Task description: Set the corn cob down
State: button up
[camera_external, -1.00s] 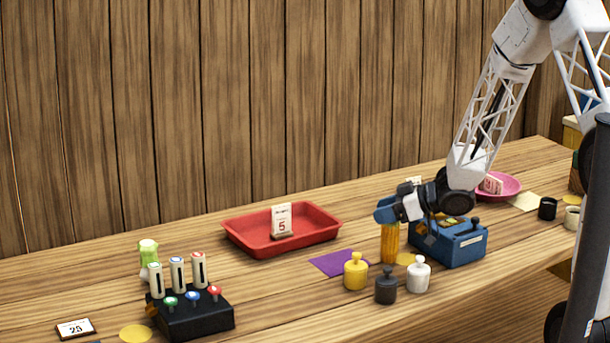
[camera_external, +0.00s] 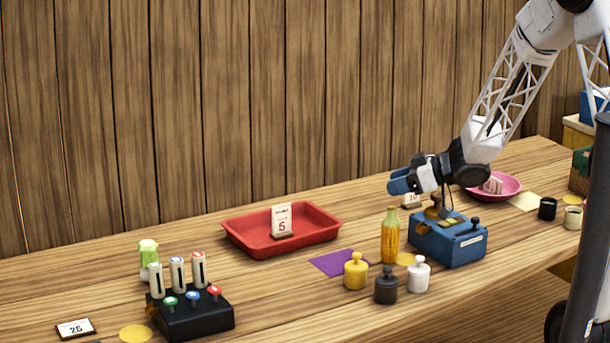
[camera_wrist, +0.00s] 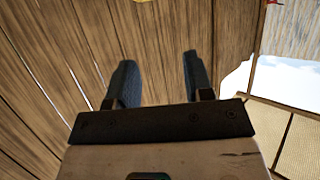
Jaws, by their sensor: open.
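The corn cob (camera_external: 390,238) stands upright on the wooden table, just left of a blue box. It is yellow with a greenish top. My gripper (camera_external: 399,183) is above the cob and apart from it. In the wrist view my gripper (camera_wrist: 157,78) has its two blue fingers spread with nothing between them. The cob does not show in the wrist view.
The blue box (camera_external: 462,245) is close right of the cob. Yellow (camera_external: 356,273), black (camera_external: 386,287) and white (camera_external: 419,276) weights stand in front. A purple mat (camera_external: 337,263) and red tray (camera_external: 245,239) lie left. A black lever box (camera_external: 195,318) is farther left.

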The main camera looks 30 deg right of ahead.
jog(key=shift+r, duration=0.55)
jog(key=shift+r, duration=0.15)
jog(key=s+d+r+m+h, duration=0.7)
jog(key=s+r+h, duration=0.4)
jog(key=s+a+m+g, duration=0.1)
jog(key=s+a+g, duration=0.1)
jog(key=s, duration=0.9)
jog(key=s+a+m+g+y, duration=0.1)
jog(key=s+a+g, duration=0.2)
jog(key=s, duration=0.8)
jog(key=shift+s+a+r+g, duration=0.2)
jog(key=shift+s+r+g, duration=0.2)
jog(key=shift+g, duration=0.6)
